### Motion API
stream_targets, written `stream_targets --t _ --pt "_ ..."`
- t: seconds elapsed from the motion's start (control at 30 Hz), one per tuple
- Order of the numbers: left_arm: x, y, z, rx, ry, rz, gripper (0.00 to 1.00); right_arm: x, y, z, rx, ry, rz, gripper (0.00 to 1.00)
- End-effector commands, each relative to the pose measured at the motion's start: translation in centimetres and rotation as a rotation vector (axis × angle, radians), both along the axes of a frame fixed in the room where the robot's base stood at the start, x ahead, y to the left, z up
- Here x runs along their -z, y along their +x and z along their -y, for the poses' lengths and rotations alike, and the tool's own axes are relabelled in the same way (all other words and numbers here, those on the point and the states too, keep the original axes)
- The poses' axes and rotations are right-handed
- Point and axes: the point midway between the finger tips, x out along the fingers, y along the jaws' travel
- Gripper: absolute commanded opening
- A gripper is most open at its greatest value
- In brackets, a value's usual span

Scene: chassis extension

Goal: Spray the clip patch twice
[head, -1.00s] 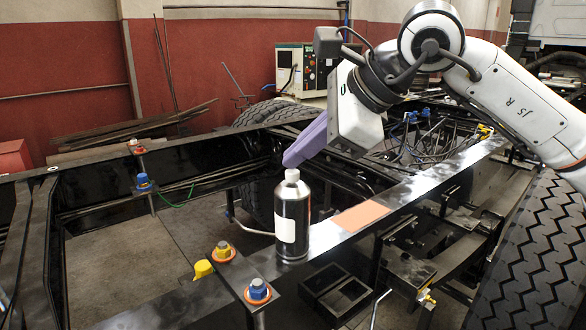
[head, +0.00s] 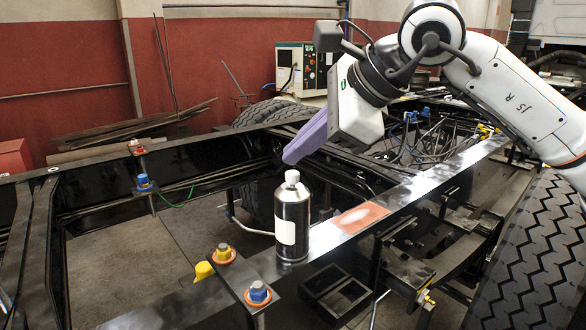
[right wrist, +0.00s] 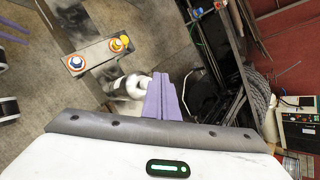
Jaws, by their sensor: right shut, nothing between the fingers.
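The spray bottle (head: 292,222), black with a pale label and white top, stands upright on the black chassis rail. The clip patch (head: 361,217) is a reddish-brown rectangle on the rail to its right, with a paler blotch in its middle. My right gripper (head: 288,161) is shut and empty, its purple fingers just above and behind the bottle's top in the head view. In the right wrist view, the bottle (right wrist: 127,88) shows beside the fingertips (right wrist: 161,76); I cannot tell whether they touch. Purple strips at that view's left edge look like my left gripper (right wrist: 14,30), cut off.
Bolts with coloured caps (head: 258,293) and a yellow cap (head: 204,270) are on the rail and bracket left of the bottle. A large tyre (head: 535,255) stands at right. Cables (head: 420,140) lie farther back. The rail around the patch is clear.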

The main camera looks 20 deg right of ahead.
Motion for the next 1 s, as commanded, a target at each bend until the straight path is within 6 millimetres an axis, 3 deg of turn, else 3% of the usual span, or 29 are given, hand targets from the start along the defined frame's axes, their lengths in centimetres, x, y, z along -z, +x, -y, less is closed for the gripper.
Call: stream_targets --t 0.5,1.0 --pt "-4.2 0.0 0.0 0.001 0.000 0.001 0.31 -5.5 0.0 0.0 -0.001 0.002 0.001 0.00" --pt "-4.3 0.1 0.0 0.001 0.000 0.001 0.31 -5.7 0.0 0.0 -0.001 0.001 0.000 0.00"
